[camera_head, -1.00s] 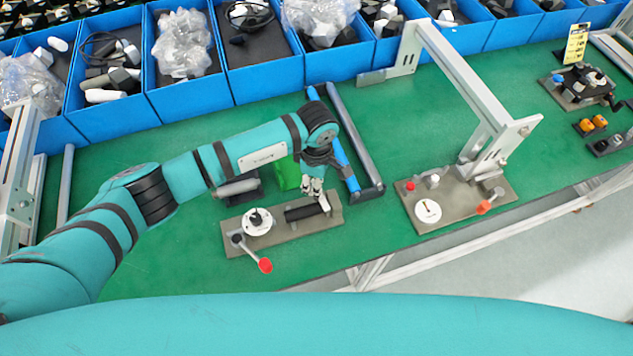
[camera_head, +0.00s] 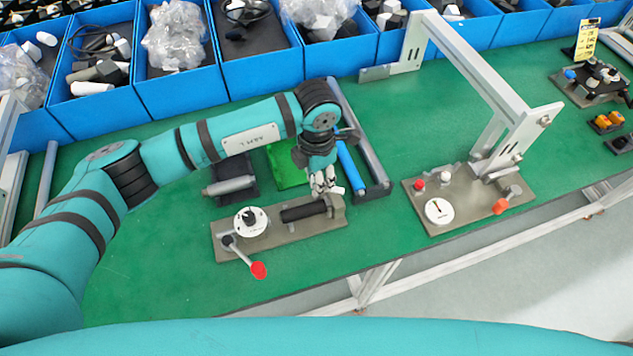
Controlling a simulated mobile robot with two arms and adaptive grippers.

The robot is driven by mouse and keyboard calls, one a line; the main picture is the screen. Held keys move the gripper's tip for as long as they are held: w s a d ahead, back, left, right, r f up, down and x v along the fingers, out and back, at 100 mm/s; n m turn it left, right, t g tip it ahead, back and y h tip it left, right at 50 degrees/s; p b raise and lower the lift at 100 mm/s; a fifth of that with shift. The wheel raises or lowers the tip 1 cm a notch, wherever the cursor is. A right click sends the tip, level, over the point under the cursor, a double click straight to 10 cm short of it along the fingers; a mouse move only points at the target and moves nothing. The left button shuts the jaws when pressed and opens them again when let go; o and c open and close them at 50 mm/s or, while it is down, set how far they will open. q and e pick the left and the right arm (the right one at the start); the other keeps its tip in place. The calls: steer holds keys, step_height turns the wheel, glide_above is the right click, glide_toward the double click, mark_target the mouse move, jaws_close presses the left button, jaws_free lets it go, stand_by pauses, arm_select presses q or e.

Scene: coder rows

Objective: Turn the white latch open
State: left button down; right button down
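The near fixture is a grey plate (camera_head: 285,238) with a white dial (camera_head: 251,221), a red-tipped lever (camera_head: 258,270) and a black cylinder (camera_head: 303,211). My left gripper (camera_head: 326,189) points down over the plate's right end, just beyond the cylinder's right end. Its fingers are small and pale, and I cannot tell whether they are apart or closed, or whether they touch anything. I cannot clearly make out a white latch; the arm and fingers may cover part of that end. My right gripper is out of view.
A second fixture plate (camera_head: 470,205) with a metal frame (camera_head: 478,80) stands to the right. A blue rod and a grey rod (camera_head: 362,135) lie behind my gripper. Blue bins (camera_head: 265,75) line the back. Green table is clear at the front left.

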arm_select(q)
steer(key=n+b, duration=0.2)
steer(key=n, duration=0.2)
steer(key=shift+f+b, duration=0.1)
steer(key=shift+b, duration=0.25)
steer(key=shift+n+b, duration=0.5)
steer(key=shift+n, duration=0.7)
steer(key=c, duration=1.1)
jaws_free()
steer(key=shift+o, duration=0.2)
steer(key=shift+r, duration=0.2)
step_height(320, 180, up, 12)
